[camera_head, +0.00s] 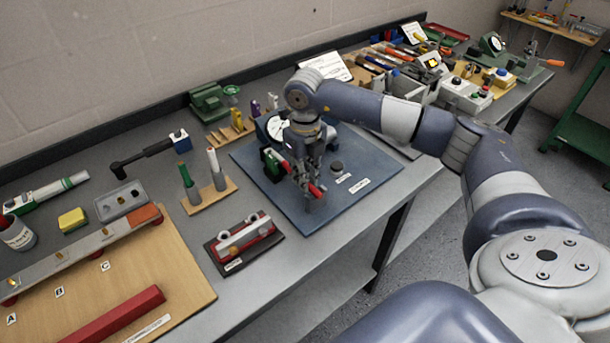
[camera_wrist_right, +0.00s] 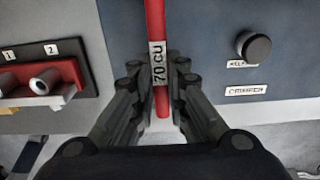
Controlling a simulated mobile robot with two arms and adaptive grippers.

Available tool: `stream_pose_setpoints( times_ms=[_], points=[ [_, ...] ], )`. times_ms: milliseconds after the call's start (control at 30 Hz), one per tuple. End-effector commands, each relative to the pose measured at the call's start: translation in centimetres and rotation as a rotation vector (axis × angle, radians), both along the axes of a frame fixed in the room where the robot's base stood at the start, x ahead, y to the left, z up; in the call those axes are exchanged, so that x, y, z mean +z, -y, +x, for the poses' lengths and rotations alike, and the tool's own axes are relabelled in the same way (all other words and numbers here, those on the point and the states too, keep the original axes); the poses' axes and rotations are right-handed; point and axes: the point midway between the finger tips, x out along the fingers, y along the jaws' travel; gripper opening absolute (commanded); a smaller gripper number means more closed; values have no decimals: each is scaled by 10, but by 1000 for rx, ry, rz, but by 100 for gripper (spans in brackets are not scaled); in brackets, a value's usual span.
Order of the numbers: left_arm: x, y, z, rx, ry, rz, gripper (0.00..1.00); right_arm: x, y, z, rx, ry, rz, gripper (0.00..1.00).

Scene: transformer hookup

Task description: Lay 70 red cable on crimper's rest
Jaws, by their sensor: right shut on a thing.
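My right gripper (camera_head: 312,190) is shut on a red cable and points down over the blue mat (camera_head: 263,165). The red cable (camera_head: 290,170) slants through the fingers; in the wrist view, the red cable (camera_wrist_right: 154,25) carries a white "70 CU" tag and runs up out of the frame. A green and black device (camera_head: 270,160) stands on the mat beside the gripper, close to the cable's far end, partly hidden by the arm. The mat bears a "CRIMPER" label (camera_wrist_right: 246,89). I cannot tell whether the cable touches a rest. My left gripper is not in view.
A black knob (camera_head: 337,167) stands on the mat to the right. A red two-hole block (camera_head: 243,238) lies left of the mat, near the front edge. A wooden stand with green and white-topped posts (camera_head: 208,194) is farther left. The mat's front part is clear.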

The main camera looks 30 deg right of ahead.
Motion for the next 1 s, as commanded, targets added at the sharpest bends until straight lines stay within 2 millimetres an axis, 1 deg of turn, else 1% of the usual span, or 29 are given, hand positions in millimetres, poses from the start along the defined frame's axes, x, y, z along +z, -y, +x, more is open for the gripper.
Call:
stream_pose_setpoints(
  times_ms=[500, 533, 567, 600, 1000],
  points=[
    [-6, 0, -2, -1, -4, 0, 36, -6, 0, 0, 0, 1, 0, 0],
    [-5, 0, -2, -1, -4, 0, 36, -5, 0, 0, 0, 1, 0, 21],
    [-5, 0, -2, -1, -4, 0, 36, -5, 0, 0, 0, 1, 0, 27],
    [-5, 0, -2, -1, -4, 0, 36, -5, 0, 0, 0, 1, 0, 37],
    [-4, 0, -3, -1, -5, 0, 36, -3, 0, 0, 0, 0, 0, 37]
  ],
)
